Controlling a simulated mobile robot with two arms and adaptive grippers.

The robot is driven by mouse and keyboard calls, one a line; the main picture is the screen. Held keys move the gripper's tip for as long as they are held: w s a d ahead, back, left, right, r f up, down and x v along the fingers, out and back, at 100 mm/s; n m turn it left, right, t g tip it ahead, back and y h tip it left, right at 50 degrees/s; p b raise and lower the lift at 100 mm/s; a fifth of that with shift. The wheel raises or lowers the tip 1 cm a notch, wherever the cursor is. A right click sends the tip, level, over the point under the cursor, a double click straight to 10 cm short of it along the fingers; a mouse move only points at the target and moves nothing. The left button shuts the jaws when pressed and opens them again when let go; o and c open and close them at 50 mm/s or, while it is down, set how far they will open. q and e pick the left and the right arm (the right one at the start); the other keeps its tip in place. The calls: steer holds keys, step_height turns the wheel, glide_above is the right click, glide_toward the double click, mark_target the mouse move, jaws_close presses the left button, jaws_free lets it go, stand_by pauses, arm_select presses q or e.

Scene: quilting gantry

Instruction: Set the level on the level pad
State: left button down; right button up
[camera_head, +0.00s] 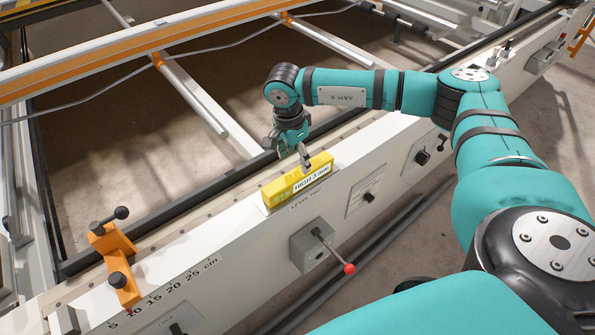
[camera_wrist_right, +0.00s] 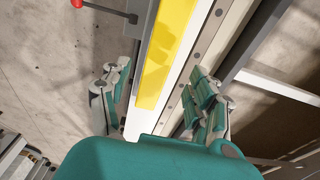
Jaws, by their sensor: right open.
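In the right wrist view the two fingers (camera_wrist_right: 158,95) stand apart, one on each side of the yellow level (camera_wrist_right: 167,55), with gaps visible. Whether the level touches the pad along its full length cannot be told. My left gripper is out of view.
A grey box with a red-knobbed lever (camera_head: 348,268) juts from the rail's front below the level. An orange clamp (camera_head: 113,262) with black knobs sits to the left. Poles and a cable cross the open frame behind.

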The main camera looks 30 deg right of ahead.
mark_target(294, 175)
steer(key=shift+a+r, duration=0.2)
steer(key=shift+r, duration=1.55)
